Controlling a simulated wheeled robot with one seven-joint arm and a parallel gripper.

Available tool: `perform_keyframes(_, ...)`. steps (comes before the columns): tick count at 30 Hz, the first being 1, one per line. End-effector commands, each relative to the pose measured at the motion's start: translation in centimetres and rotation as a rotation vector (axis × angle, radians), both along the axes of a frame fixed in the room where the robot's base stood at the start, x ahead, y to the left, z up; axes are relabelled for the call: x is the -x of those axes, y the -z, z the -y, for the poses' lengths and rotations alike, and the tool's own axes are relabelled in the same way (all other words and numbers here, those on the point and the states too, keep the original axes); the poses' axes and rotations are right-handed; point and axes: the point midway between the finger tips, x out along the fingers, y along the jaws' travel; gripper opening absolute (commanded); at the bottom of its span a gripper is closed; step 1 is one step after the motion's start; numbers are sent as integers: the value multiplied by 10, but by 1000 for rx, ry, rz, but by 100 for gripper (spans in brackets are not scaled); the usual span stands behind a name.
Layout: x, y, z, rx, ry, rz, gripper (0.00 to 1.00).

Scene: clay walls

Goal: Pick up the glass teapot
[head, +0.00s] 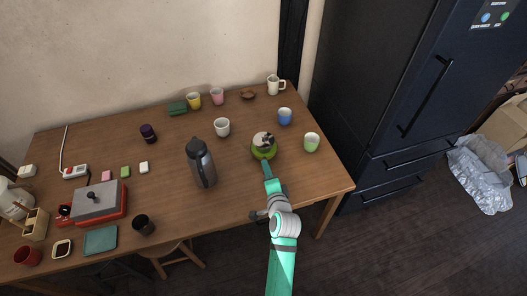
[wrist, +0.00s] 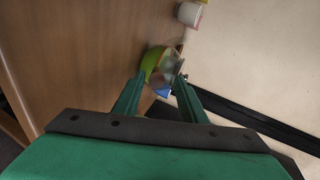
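The glass teapot (head: 264,152) appears to be the round green item with a pale and dark top, standing upright on the table near its right end. My gripper (head: 267,170) is just in front of it in the head view, at the near side. In the wrist view my gripper (wrist: 160,84) is open, with its two green fingers apart and nothing clearly between them. A green rounded shape (wrist: 152,60), probably the teapot, shows just beyond the fingertips. Its handle and spout are hard to make out, and contact cannot be told.
A blue cup (head: 285,117) stands behind the teapot and a green-and-white cup (head: 311,143) to its right. The wooden table (head: 240,190) is bare between the jug and my arm.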

Motion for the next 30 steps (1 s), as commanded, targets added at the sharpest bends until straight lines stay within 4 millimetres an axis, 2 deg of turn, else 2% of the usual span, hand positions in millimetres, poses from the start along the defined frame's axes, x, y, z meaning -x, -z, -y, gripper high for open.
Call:
perform_keyframes(12,-42,21,-7,0,0,-1,38)
perform_keyframes(21,-47,22,-7,1,1,-1,38)
perform_keyframes(22,-47,22,-7,1,1,-1,36)
perform_keyframes(26,-47,22,-7,1,1,-1,4)
perform_keyframes(27,-47,22,-7,1,1,-1,0)
perform_keyframes(30,-47,21,-7,1,1,3,0)
